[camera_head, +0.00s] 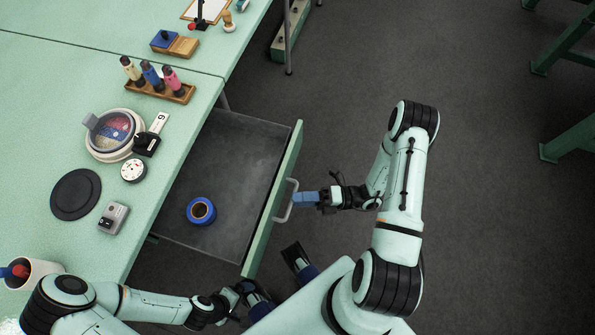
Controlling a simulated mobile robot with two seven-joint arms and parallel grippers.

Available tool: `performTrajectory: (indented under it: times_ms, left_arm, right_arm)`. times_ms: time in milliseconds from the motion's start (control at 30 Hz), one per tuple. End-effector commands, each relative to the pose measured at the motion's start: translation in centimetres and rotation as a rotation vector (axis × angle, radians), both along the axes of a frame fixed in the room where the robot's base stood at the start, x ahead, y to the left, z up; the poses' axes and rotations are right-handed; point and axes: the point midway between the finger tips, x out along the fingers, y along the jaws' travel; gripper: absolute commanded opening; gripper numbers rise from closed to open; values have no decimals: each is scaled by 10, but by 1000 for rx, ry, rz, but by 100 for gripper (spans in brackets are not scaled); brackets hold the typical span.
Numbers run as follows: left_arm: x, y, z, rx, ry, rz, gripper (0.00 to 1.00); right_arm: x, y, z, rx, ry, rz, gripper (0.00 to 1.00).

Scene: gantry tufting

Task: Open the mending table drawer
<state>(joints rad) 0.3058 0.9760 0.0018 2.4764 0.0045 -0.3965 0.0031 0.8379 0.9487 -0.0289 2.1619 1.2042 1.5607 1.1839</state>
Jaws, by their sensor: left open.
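The mending table drawer (233,142) is pulled out from under the green table (185,122), and its dark inside shows. A blue roll of tape (201,211) lies in it. The pale handle (281,217) is on the drawer's green front (268,220). My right gripper (297,198) is at the handle, its blue fingers pointing left with their tips at the bar. I cannot tell whether they are closed around it. My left gripper (240,294) is low in the picture, near the drawer's front lower corner, open and apart from the handle.
On the table are a rack of coloured bottles (158,86), a round lidded container (115,135), a black disc (76,194), a grey device (113,217) and a white cup (32,272). Dark floor (340,80) is clear beyond the drawer. Green legs (565,140) stand at the right.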

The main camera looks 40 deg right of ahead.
Motion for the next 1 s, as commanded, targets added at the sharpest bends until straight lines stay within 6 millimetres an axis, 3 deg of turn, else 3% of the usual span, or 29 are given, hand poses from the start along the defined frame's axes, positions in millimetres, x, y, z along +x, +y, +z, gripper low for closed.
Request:
performTrajectory:
  times_ms: [500, 700, 1000]
  left_arm:
    - [3, 0, -7, 2, -12, 3, 100]
    - [4, 0, -8, 3, -15, 4, 100]
    - [4, 0, -8, 2, -14, 2, 100]
  right_arm:
    - [-54, -90, -19, -2, 0, -1, 38]
    - [-62, -103, -21, 0, 0, 0, 38]
    - [-63, -105, -21, 0, 0, 0, 38]
